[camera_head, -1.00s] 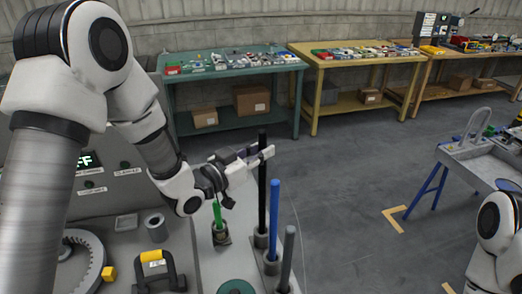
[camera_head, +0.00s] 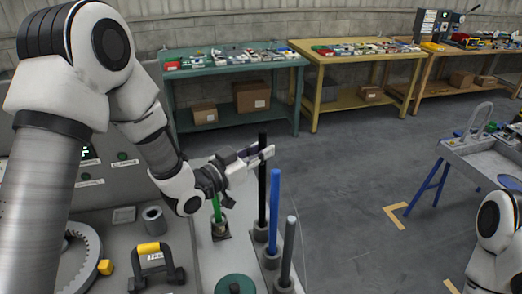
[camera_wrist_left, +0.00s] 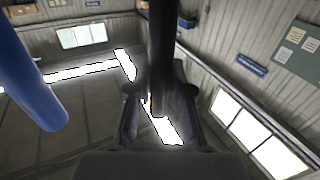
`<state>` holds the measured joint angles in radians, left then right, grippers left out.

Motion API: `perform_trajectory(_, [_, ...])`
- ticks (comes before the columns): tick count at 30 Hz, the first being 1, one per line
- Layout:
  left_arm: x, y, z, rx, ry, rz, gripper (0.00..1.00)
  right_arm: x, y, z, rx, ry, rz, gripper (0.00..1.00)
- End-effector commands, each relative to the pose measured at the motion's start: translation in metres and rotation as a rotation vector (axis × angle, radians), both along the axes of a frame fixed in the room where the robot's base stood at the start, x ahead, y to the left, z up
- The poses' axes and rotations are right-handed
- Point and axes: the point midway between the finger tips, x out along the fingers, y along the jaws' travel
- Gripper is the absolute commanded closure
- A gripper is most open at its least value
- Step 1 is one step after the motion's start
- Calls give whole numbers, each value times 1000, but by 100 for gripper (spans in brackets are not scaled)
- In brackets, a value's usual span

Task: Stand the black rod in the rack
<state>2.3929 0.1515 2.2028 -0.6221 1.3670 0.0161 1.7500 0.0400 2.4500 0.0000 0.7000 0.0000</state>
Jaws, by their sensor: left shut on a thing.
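The black rod (camera_head: 262,185) is upright, and its lower end meets the rearmost grey cup of the rack (camera_head: 261,234). It looks seated in that cup, though the depth cannot be told. My left gripper (camera_head: 264,154) is shut on the rod near its top. In the left wrist view the black rod (camera_wrist_left: 163,55) runs between the two fingers (camera_wrist_left: 160,105). The blue rod (camera_head: 274,205) and the grey rod (camera_head: 288,250) stand in the cups in front. My right arm shows at the right edge, but its gripper is out of view.
A green rod (camera_head: 217,208) stands in a separate holder left of the rack. A green disc (camera_head: 235,284) lies in front. Open floor lies right of the rack.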

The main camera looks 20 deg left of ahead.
Motion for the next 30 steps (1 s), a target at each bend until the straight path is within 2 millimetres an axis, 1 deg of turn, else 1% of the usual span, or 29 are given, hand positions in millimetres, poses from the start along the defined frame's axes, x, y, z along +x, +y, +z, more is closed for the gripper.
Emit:
perform_trajectory(7, [0, 0, 0, 0, 0, 0, 100, 0, 0, 0, 0, 0, 0, 60])
perform_trajectory(8, [0, 0, 0, 0, 0, 0, 70, 0, 0, 0, 0, 0, 0, 60])
perform_trajectory(9, [0, 0, 0, 0, 0, 0, 56, 0, 0, 0, 0, 0, 0, 60])
perform_trajectory(10, [0, 0, 0, 0, 1, 0, 52, 0, 0, 0, 0, 0, 0, 60])
perform_trajectory(19, [-1, 1, -2, 1, 3, 0, 52, 0, 0, 0, 0, 0, 0, 60])
perform_trajectory(22, [-7, 5, -2, -1, 4, 2, 52, 0, 0, 0, 0, 0, 0, 60])
perform_trajectory(26, [-29, 17, -2, -6, 6, 4, 52, 0, 0, 0, 0, 0, 0, 60])
perform_trajectory(30, [-60, 35, -1, -10, 4, 7, 52, 0, 0, 0, 0, 0, 0, 60])
